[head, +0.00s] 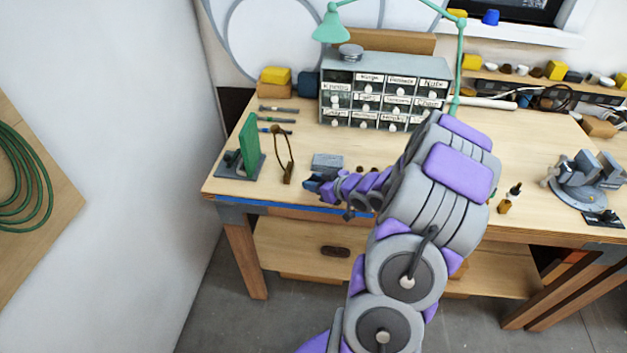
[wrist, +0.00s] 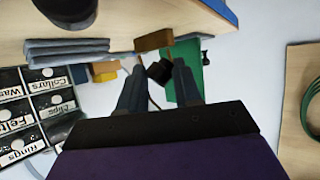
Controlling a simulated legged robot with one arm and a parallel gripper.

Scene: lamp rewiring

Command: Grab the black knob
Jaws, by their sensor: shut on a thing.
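The black knob (wrist: 159,71) shows in the wrist view as a small dark piece between the tips of my gripper (wrist: 159,66). The two dark fingers are shut on it, one on each side. In the head view my gripper (head: 312,185) is low over the bench's front edge, left of the middle, beside a small grey block. I cannot make out the knob there; the fingers and arm hide it.
The bench (head: 225,185) carries a green upright panel (head: 249,143), a thin cable loop (head: 278,140), a grey block (head: 327,161) and a labelled drawer cabinet (head: 385,92). A vise (head: 588,178) stands at right. A brown block (wrist: 153,40) is near the fingertips in the wrist view.

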